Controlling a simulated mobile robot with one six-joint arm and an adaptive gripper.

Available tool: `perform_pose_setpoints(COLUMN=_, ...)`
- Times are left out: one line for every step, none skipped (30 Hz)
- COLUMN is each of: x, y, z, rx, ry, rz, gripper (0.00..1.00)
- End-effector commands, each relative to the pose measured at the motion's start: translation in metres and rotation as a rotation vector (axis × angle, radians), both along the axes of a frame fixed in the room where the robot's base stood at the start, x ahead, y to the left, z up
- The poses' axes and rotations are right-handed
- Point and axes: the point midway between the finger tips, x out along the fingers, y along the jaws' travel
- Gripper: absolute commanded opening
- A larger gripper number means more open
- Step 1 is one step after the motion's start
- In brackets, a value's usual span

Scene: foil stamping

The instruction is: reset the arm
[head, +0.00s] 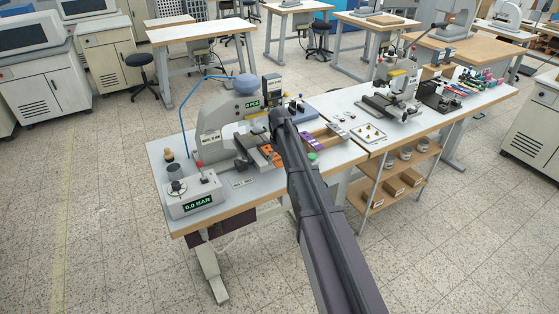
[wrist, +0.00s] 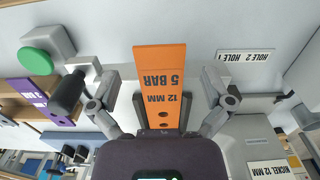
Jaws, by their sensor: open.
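My arm (head: 315,220) reaches up from the bottom of the head view over the front workbench, its far end above the stamping machine area. The arm hides much of what lies beneath it there. In the wrist view my gripper (wrist: 158,82) is open, with its fingers spread on both sides of an orange plate marked "12 MM 5 BAR" (wrist: 160,62). A gap shows between the plate and each finger. I cannot tell the height between gripper and plate. Orange pieces also show beside the arm in the head view (head: 267,151).
The front workbench (head: 235,200) holds a stamping machine (head: 215,125) with a "0 PCS" display and a "0.0 BAR" control box (head: 193,196). In the wrist view, a green button (wrist: 34,62) and a black handle (wrist: 67,95) are at left. Another bench adjoins on the right.

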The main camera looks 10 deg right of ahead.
Motion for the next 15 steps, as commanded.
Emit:
perform_pose_setpoints(x=0.000, y=0.000, z=0.000, rx=0.000, ry=0.000, rz=0.000, gripper=1.00)
perform_pose_setpoints(x=0.000, y=0.000, z=0.000, rx=0.000, ry=0.000, rz=0.000, gripper=1.00)
perform_pose_setpoints(x=0.000, y=0.000, z=0.000, rx=0.000, ry=0.000, rz=0.000, gripper=1.00)
perform_pose_setpoints(x=0.000, y=0.000, z=0.000, rx=0.000, ry=0.000, rz=0.000, gripper=1.00)
perform_pose_setpoints(x=0.000, y=0.000, z=0.000, rx=0.000, ry=0.000, rz=0.000, gripper=1.00)
perform_pose_setpoints(x=0.000, y=0.000, z=0.000, rx=0.000, ry=0.000, rz=0.000, gripper=1.00)
perform_pose_setpoints(x=0.000, y=0.000, z=0.000, rx=0.000, ry=0.000, rz=0.000, gripper=1.00)
perform_pose_setpoints(x=-0.001, y=0.000, z=0.000, rx=0.000, ry=0.000, rz=0.000, gripper=1.00)
perform_pose_setpoints(x=-0.002, y=0.000, z=0.000, rx=0.000, ry=0.000, rz=-0.001, gripper=1.00)
perform_pose_setpoints(x=-0.003, y=0.000, z=0.000, rx=0.000, ry=0.000, rz=-0.003, gripper=1.00)
perform_pose_setpoints(x=-0.005, y=0.000, z=0.000, rx=0.000, ry=0.000, rz=-0.004, gripper=1.00)
perform_pose_setpoints(x=-0.009, y=0.000, z=0.000, rx=0.000, ry=0.000, rz=-0.008, gripper=1.00)
perform_pose_setpoints(x=-0.013, y=0.000, z=0.000, rx=0.000, ry=0.000, rz=-0.011, gripper=1.00)
perform_pose_setpoints(x=-0.017, y=0.000, z=0.000, rx=0.000, ry=0.000, rz=-0.014, gripper=1.00)
perform_pose_setpoints(x=-0.024, y=0.000, z=0.000, rx=0.000, ry=0.000, rz=-0.020, gripper=1.00)
